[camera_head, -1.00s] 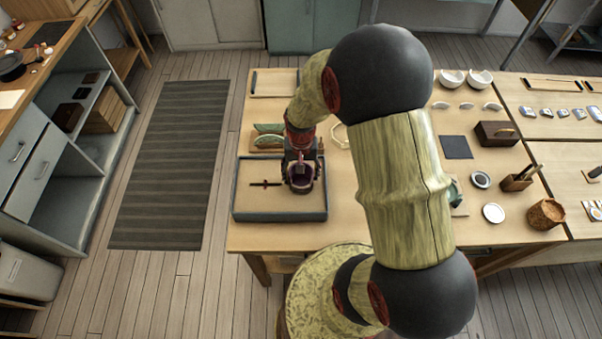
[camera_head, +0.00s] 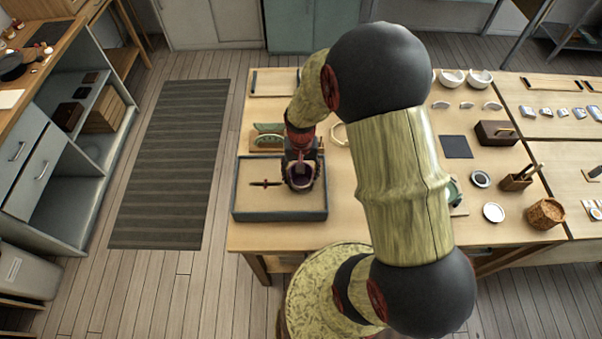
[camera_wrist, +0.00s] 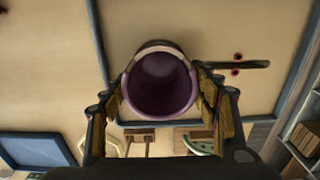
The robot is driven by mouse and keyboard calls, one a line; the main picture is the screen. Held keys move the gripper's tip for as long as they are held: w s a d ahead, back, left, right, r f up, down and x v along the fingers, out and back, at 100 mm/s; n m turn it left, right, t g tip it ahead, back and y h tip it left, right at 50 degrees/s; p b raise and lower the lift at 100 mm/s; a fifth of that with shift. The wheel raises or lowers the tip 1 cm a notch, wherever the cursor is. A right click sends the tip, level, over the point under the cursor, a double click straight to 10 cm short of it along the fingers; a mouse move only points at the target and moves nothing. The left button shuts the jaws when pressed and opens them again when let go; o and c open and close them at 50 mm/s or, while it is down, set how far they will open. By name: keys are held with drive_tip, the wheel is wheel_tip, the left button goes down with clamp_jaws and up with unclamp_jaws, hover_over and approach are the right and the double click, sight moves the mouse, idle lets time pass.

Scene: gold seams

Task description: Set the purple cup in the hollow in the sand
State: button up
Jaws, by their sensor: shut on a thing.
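The purple cup (camera_head: 301,178) is between the fingers of my gripper (camera_head: 301,166), over the right part of the sand tray (camera_head: 237,203). In the wrist view the cup (camera_wrist: 160,88) shows its open mouth and dark purple inside. The fingers of my gripper (camera_wrist: 160,98) are shut on its two sides. The pale sand (camera_wrist: 200,30) lies beyond the cup. The hollow is not visible; the cup and my gripper may cover it. I cannot tell whether the cup touches the sand.
A thin dark stick with red parts (camera_head: 266,183) lies on the sand left of the cup. A wooden rack with green pieces (camera_head: 267,138) stands behind the tray. Dishes and a dark box (camera_head: 496,134) are farther right. The tray's front left is clear.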

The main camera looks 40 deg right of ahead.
drive_tip(key=shift+f+b, duration=0.4)
drive_tip(key=shift+f, duration=0.5)
idle(1.4)
drive_tip(key=o, duration=1.2)
drive_tip(key=shift+c, duration=0.2)
drive_tip(key=shift+o, duration=0.8)
drive_tip(key=o, duration=0.3)
drive_tip(key=shift+r, duration=0.1)
drive_tip(key=shift+r+p, duration=2.3)
drive_tip(key=shift+r, duration=0.65)
